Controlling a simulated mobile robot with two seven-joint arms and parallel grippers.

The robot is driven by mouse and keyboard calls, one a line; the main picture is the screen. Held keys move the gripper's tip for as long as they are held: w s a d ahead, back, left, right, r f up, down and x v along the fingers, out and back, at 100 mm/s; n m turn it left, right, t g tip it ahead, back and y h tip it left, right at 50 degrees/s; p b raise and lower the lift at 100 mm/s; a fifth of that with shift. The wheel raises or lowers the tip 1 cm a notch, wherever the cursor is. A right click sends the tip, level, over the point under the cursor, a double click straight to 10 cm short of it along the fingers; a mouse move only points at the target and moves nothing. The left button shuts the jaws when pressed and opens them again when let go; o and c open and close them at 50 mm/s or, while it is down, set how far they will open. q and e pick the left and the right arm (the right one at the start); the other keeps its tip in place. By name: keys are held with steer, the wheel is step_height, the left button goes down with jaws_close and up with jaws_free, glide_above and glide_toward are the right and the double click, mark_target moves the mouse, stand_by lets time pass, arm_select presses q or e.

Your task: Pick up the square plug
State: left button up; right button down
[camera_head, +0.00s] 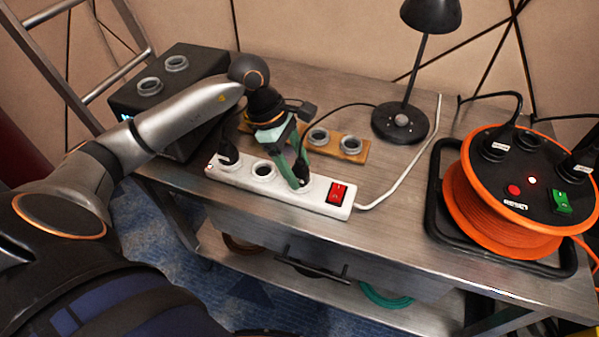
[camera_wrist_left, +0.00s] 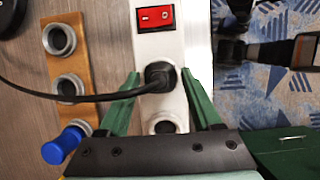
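The white power strip (camera_head: 318,191) lies on the metal table and has a red switch (camera_head: 338,193) at its right end. A black plug (camera_wrist_left: 160,76) with a black cable sits in the strip's socket nearest the switch; I cannot tell whether its body is square. My left gripper (camera_head: 299,178) points down over that plug. Its green fingers stand open, one on each side of the plug, with gaps showing in the left wrist view (camera_wrist_left: 160,80). A second black plug (camera_head: 228,152) sits at the strip's left end, with an empty socket (camera_head: 264,171) between. My right gripper is not in view.
Behind the strip is a wooden board (camera_head: 352,157) with round sockets and a blue plug (camera_wrist_left: 62,145). A black box (camera_head: 195,62) stands at left, a lamp (camera_head: 402,122) behind, and an orange cable reel (camera_head: 470,215) at right. The front-middle tabletop is clear.

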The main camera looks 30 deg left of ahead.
arm_select(q)
jaws_close()
stand_by(0.3)
steer(key=shift+r, duration=0.1)
